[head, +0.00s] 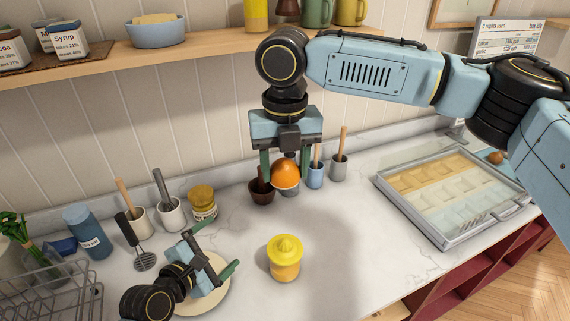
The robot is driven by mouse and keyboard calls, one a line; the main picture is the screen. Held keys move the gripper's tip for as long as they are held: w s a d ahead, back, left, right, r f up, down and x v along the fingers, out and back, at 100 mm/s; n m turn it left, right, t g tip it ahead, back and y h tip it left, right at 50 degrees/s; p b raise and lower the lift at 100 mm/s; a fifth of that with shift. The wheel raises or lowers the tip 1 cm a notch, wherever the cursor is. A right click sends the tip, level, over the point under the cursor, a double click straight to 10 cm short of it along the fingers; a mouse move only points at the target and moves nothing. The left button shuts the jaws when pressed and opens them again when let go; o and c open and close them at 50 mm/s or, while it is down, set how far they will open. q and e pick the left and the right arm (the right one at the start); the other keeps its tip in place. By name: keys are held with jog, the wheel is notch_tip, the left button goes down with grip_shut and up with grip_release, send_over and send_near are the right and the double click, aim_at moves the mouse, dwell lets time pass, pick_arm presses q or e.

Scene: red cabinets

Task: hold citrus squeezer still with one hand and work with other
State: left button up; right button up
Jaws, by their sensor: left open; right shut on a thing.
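The yellow citrus squeezer (285,258) stands upright on the counter near the middle of the head view, with its ridged cone on top. My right gripper (284,170) points down, shut on an orange fruit (286,175), which looks like a citrus half. It holds the fruit above the counter, behind the squeezer in the picture. My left gripper (215,257) is open and empty, left of the squeezer and apart from it. It hangs over a pale round plate (216,296) and partly hides it.
A dark bowl (262,193) and cups with tools, such as the blue cup (315,174), stand along the wall. A yellow-lidded jar (203,203) and a whisk-like masher (143,258) are at left. A glass-topped tray case (450,195) is at right. Counter right of the squeezer is clear.

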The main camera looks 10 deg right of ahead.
aim_at(271, 269)
pick_arm(q)
jog(key=s+d+f+n, duration=0.1)
jog(key=s+n, duration=0.1)
jog(key=s+d+f+n+g, duration=0.1)
jog(key=s+d+f+n, duration=0.1)
jog(key=n, duration=0.1)
jog(key=s+d+f+n, duration=0.2)
jog(key=s, duration=0.1)
jog(key=shift+s+d+f+n+g, duration=0.1)
jog(key=shift+d+f+n+g, duration=0.1)
jog(key=shift+f+n+g, duration=0.1)
jog(key=shift+s+d+f+n, duration=0.3)
jog(key=shift+d+n, duration=0.1)
jog(key=shift+n, duration=0.1)
jog(key=x, duration=0.9)
jog(key=shift+w+d+f, duration=0.15)
jog(key=shift+d, duration=0.15)
jog(key=c, duration=0.9)
